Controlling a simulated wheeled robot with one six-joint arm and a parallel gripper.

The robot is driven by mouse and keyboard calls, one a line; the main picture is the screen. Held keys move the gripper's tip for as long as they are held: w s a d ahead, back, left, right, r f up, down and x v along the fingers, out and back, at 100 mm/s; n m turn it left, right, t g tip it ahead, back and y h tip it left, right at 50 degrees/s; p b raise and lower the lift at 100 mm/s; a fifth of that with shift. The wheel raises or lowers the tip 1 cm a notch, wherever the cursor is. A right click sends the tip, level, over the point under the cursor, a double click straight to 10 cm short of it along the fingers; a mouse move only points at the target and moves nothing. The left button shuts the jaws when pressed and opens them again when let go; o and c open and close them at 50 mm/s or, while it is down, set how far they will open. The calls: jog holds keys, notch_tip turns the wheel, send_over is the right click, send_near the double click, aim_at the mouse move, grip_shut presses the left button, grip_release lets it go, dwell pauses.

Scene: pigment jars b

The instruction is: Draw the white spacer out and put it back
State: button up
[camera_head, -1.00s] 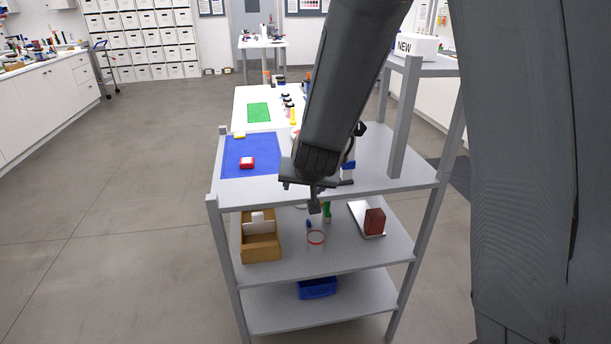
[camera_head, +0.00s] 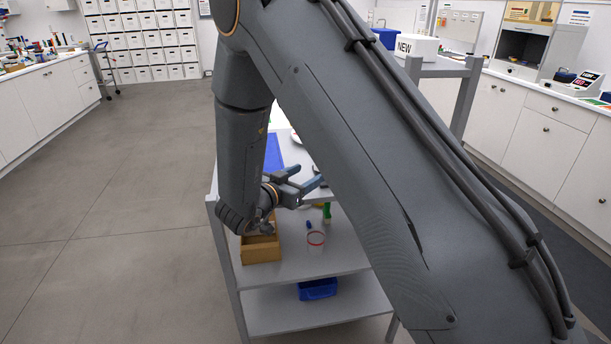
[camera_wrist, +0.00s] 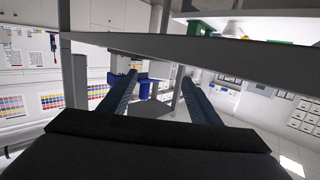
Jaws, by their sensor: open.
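My gripper (camera_head: 308,175) is open, its two blue-grey fingers apart near the front edge of the shelf unit, above the middle shelf. The wrist view shows both fingers spread with nothing between them (camera_wrist: 160,78). The brown open box (camera_head: 262,250) stands on the left of the middle shelf, below and left of my gripper. My wrist and forearm cover the box's upper back part. The white spacer is not visible now; a white block stood in that box in the earlier head view, and my arm hides that spot.
A clear cup with a red rim (camera_head: 316,240) stands right of the box, with a green item (camera_head: 327,213) behind it. A blue bin (camera_head: 318,289) sits on the bottom shelf. Grey shelf posts and edges lie close around my gripper. The floor at left is clear.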

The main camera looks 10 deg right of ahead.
aim_at(307, 177)
jog(key=shift+p+x, duration=1.15)
jog(key=shift+x, duration=2.8)
jog(key=c, duration=1.3)
jog(key=shift+a, duration=2.05)
